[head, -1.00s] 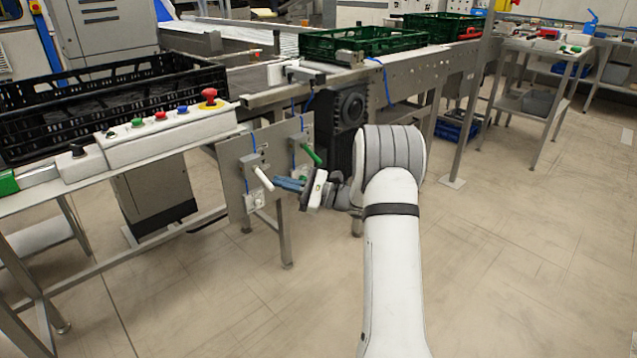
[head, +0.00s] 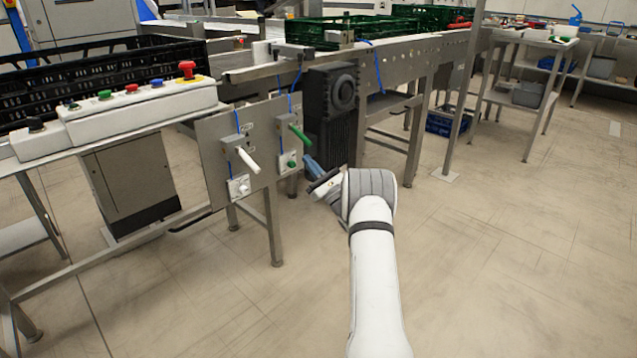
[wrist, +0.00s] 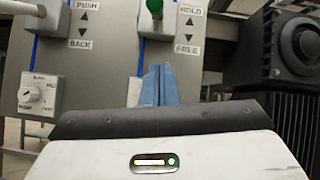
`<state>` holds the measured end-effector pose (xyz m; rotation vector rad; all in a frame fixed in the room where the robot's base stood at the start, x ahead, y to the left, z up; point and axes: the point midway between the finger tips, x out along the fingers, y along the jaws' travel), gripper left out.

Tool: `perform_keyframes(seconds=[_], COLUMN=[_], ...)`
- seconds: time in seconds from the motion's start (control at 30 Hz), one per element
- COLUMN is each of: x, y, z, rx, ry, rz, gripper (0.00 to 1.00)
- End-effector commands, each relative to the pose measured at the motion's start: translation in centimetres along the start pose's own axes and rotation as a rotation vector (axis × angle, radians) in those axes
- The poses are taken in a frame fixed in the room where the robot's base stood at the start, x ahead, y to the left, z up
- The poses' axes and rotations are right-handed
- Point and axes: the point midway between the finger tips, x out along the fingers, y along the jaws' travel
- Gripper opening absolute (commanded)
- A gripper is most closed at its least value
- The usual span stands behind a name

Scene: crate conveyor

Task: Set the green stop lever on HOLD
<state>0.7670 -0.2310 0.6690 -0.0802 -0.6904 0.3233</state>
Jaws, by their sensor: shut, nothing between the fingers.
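The green stop lever (head: 300,135) sticks out from the right-hand grey panel in the head view, its handle slanting down to the right. In the wrist view the green lever (wrist: 154,8) shows end-on at the top, beside a label (wrist: 188,32) with HOLD at its upper end and FREE at its lower end. My gripper (wrist: 157,70) has its blue fingers together and empty, below the lever and apart from it in the picture. It also shows in the head view (head: 310,164), just below the lever's tip. I cannot tell the gap in depth.
A white lever (head: 247,160) is on the panel to the left, by a PUSH/BACK label (wrist: 84,25). A white dial (wrist: 38,95) sits below it. A black motor unit (head: 330,115) stands close on the right. The floor at right is clear.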

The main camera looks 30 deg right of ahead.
Motion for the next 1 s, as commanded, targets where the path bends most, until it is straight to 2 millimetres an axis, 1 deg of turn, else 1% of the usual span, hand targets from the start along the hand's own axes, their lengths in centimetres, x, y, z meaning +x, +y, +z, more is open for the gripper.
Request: perform_keyframes(seconds=[0.03, 0.07, 0.2, 0.4, 0.53, 0.77, 0.8, 1.0], x=[1.0, 1.6, 2.0, 2.4, 2.5, 2.5, 2.8, 2.2], y=[0.1, 0.0, -0.2, -0.2, -0.2, -0.2, 0.8, -0.8], z=[-0.1, -0.1, 1.9, 3.5, 3.9, 4.0, 4.1, 4.5], rx=[-0.003, -0.002, -0.003, -0.003, -0.002, -0.002, -0.002, -0.007], ry=[-0.004, -0.004, 0.0, 0.0, 0.001, 0.001, 0.003, 0.031], rz=[0.002, 0.002, -0.002, -0.002, -0.002, -0.003, -0.005, -0.005], gripper=[0.0, 0.0, 0.0, 0.0, 0.0, 0.0, 0.0, 0.0])
